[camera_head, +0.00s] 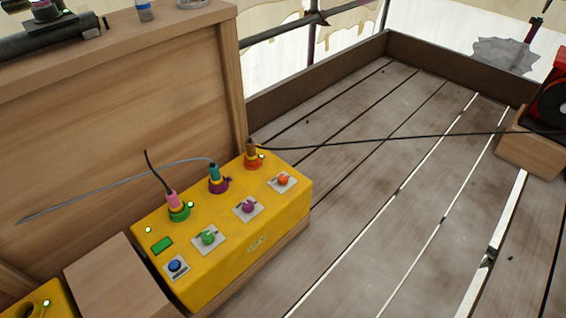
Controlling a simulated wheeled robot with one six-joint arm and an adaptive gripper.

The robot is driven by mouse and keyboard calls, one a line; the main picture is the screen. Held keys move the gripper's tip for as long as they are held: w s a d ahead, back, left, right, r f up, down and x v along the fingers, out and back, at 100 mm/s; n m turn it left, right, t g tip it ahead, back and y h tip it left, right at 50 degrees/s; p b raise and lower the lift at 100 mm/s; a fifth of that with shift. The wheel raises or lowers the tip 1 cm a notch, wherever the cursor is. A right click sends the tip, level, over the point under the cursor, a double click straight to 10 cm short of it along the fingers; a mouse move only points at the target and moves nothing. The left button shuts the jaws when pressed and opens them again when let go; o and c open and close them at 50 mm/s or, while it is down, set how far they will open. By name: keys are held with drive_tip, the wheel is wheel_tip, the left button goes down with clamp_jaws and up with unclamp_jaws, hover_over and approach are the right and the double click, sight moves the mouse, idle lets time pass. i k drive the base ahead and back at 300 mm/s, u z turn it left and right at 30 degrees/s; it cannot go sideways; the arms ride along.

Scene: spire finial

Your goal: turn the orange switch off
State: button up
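The orange switch (283,180) is a round knob on a pale square plate, at the right end of the top of a yellow box (262,243). Its setting is too small to read. Behind it an orange socket (253,163) holds a brown plug (251,147), with a small pale light beside it. A purple switch (248,207), a green switch (208,237) and a blue button (174,265) sit in a row to its left. Nothing covers the orange switch. My gripper is not in view.
A black cable (400,139) runs right from the brown plug across the plank floor (350,220) towards a red machine (553,95) on a wooden block (530,146). A wooden panel (110,110) stands behind the box. Pink and teal plugs with cables rise from it.

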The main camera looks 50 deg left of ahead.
sight(282, 179)
drive_tip(key=u, duration=0.7)
drive_tip(key=i, duration=0.95)
drive_tip(key=u, duration=0.8)
